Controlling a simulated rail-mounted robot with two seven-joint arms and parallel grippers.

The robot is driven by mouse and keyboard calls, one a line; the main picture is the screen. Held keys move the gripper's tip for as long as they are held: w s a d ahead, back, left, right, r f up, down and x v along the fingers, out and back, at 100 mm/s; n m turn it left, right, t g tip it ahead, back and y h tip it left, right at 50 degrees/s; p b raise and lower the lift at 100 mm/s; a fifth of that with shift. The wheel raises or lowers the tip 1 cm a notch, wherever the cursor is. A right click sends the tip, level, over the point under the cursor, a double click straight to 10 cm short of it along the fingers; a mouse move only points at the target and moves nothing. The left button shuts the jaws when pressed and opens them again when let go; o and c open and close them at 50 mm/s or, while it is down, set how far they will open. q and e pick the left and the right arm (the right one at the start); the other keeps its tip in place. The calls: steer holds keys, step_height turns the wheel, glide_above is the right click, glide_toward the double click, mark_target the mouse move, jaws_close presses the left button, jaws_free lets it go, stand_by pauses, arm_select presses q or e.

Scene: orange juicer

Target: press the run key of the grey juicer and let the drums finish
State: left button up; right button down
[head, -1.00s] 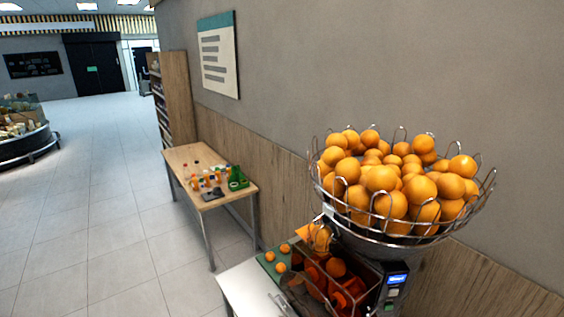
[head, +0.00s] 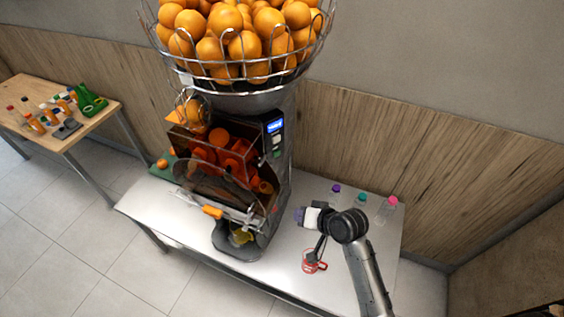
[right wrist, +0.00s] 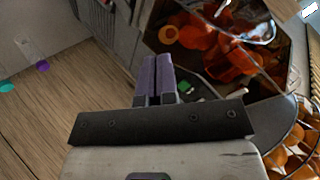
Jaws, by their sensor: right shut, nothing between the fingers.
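The grey juicer (head: 280,185) stands on a white table, with orange drums (head: 225,150) behind its clear front. Its panel has a lit blue display (head: 275,127) with a pale key (head: 277,140) and a greenish key (head: 277,153) below; I cannot read which is the run key. My right gripper (head: 300,215) is shut and empty, to the right of the juicer's lower body and below the panel. In the right wrist view its purple fingers (right wrist: 158,62) lie together, and a small green patch (right wrist: 184,88) shows beside them. My left gripper is out of view.
A wire basket of oranges (head: 240,85) tops the juicer. A red-and-clear cup (head: 313,262) is on the table (head: 285,265) below my right gripper. Bottles with purple (head: 336,188), teal (head: 361,198) and pink (head: 391,200) caps stand by the wall. A wooden side table (head: 85,125) is at left.

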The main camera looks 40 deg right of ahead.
mark_target(278, 154)
steer(key=w+d+r+m+t+h, duration=0.1)
steer(key=w+d+m+t, duration=0.1)
steer(key=m, duration=1.2)
steer(key=w+d+r+m+t+h, duration=0.1)
steer(key=d+m+t, duration=0.4)
steer(key=m, duration=1)
steer(key=shift+w+r+t+h, duration=0.3)
steer(key=shift+w+r+t, duration=0.15)
steer(key=shift+r, duration=0.25)
steer(key=shift+w, duration=0.15)
steer(key=w+p, duration=0.1)
steer(key=w, duration=1.1)
steer(key=shift+w, duration=0.85)
steer(key=shift+w, duration=0.1)
